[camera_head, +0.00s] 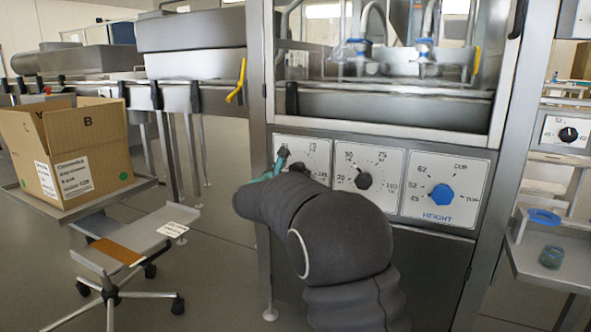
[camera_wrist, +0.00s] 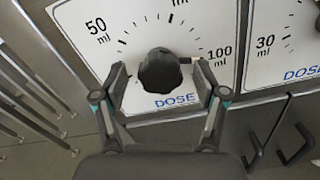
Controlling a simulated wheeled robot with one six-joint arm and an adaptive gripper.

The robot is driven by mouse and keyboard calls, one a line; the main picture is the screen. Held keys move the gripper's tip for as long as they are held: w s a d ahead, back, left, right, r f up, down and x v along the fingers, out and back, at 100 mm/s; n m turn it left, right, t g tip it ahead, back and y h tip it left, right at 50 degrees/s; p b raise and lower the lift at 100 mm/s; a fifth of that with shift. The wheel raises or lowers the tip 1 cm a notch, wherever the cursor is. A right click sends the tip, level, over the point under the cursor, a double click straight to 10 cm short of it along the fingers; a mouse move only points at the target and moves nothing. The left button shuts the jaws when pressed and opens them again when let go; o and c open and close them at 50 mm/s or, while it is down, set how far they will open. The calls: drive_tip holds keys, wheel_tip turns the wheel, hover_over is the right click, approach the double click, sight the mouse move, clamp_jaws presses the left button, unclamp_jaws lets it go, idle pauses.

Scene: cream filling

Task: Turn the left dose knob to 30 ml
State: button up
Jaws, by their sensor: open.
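The left dose knob (camera_wrist: 160,72) is black and round on a white dial plate (camera_wrist: 132,20). In the wrist view its pale mark is on the right side, towards the 100 ml print. The 50 ml print is at upper left; I cannot make out a 30 ml print on this dial. My gripper (camera_wrist: 159,75) is open, with one finger on each side of the knob; I cannot tell whether either finger touches it. In the head view the left dial plate (camera_head: 318,148) is partly covered by my arm and gripper.
A second dose knob (camera_head: 363,180) is just right, and a blue height knob (camera_head: 441,195) is farther right. Above is a glass-fronted compartment (camera_head: 400,65). A cardboard box (camera_head: 62,150) stands on a table at left. A low wheeled stool (camera_head: 115,255) is on the floor.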

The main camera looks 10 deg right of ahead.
drive_tip(key=shift+w+d, duration=0.4)
drive_tip(key=shift+w, duration=0.15)
drive_tip(key=c, duration=1.1)
drive_tip(key=shift+c, duration=0.2)
drive_tip(key=shift+n, duration=0.3)
